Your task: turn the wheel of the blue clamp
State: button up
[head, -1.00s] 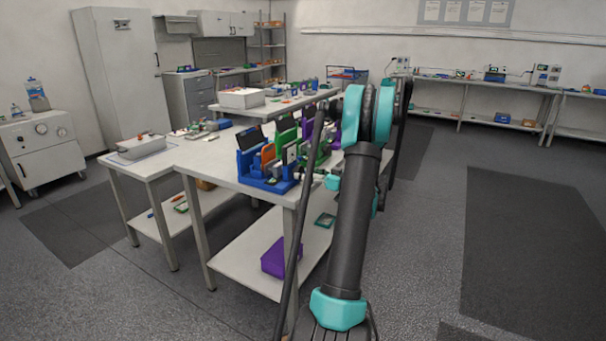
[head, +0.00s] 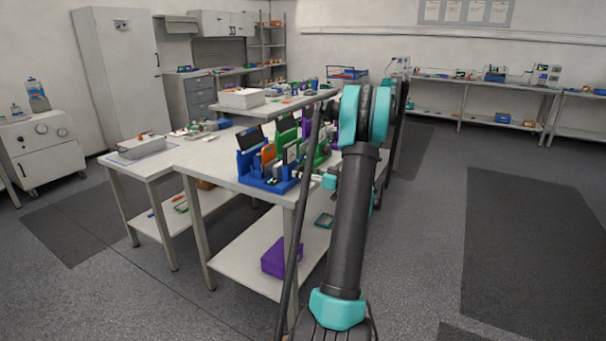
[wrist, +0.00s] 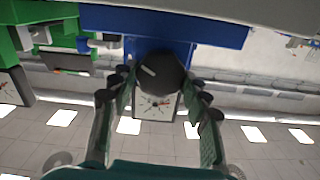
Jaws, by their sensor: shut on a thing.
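In the wrist view the blue clamp (wrist: 176,49) shows at the top, with its round black wheel (wrist: 158,72) standing out in front of it. The wheel carries a short pale mark, tilted. My gripper (wrist: 160,88) has its two green-padded fingers on either side of the wheel, shut on its rim. In the head view the blue clamp (head: 266,181) is at the near corner of the bench. The wheel and my fingertips are hard to make out there, beside my arm.
A green clamp (wrist: 62,62) stands left of the blue one in the wrist view. The bench (head: 212,161) holds a row of coloured clamps. A purple box (head: 281,258) sits on its lower shelf. Open floor (head: 425,250) lies to the right.

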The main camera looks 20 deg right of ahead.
jog(key=shift+m, duration=0.3)
jog(key=shift+d+m, duration=0.1)
jog(key=shift+m, duration=2.6)
jog(key=o, duration=1.2)
jog(key=shift+c, duration=0.2)
jog(key=v, duration=1.2)
